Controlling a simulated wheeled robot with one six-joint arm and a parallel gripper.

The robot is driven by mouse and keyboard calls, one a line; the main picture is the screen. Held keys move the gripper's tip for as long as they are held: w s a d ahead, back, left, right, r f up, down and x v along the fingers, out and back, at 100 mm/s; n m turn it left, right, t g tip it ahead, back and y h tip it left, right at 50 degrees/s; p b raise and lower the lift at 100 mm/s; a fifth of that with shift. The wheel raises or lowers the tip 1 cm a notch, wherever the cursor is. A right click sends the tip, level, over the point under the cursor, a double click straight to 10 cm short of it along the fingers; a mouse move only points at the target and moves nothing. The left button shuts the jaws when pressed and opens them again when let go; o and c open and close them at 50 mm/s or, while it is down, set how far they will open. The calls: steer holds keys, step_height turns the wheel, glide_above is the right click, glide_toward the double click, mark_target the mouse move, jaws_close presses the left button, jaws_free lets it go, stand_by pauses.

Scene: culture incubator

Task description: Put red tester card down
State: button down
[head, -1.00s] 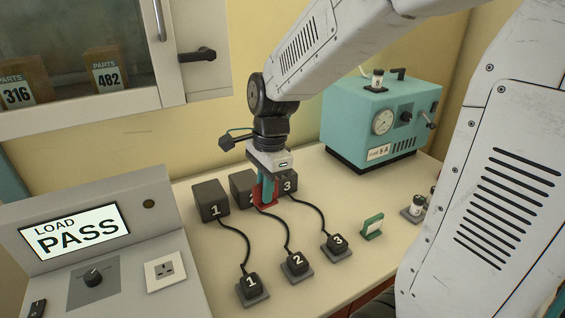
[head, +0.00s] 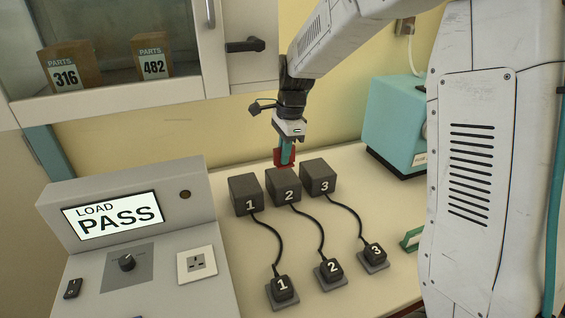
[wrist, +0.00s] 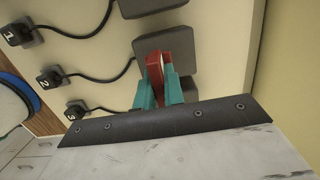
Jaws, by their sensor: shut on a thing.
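My gripper (head: 287,151) has teal fingers shut on the red tester card (head: 279,157). In the head view it is above and just behind the black box numbered 2 (head: 284,187), partly covering the card. In the wrist view the red card (wrist: 153,65) stands between the teal fingertips (wrist: 158,85), beside the dark boxes. I cannot tell whether the card touches a box or the bench.
Box 1 (head: 245,194) and box 3 (head: 319,177) flank box 2, with cables running to numbered plugs (head: 330,270) in front. A tester panel (head: 113,212) reading LOAD PASS stands left. A teal machine (head: 394,122) and a green card (head: 411,238) are right.

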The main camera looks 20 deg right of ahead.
steer(key=shift+w+f, duration=0.1)
steer(key=shift+w, duration=0.25)
steer(key=shift+f, duration=1.7)
steer(key=shift+f, duration=0.15)
steer(key=c, duration=1.5)
jaws_free()
steer(key=r, duration=0.7)
steer(key=shift+d+r, duration=0.35)
steer(key=shift+d, duration=0.05)
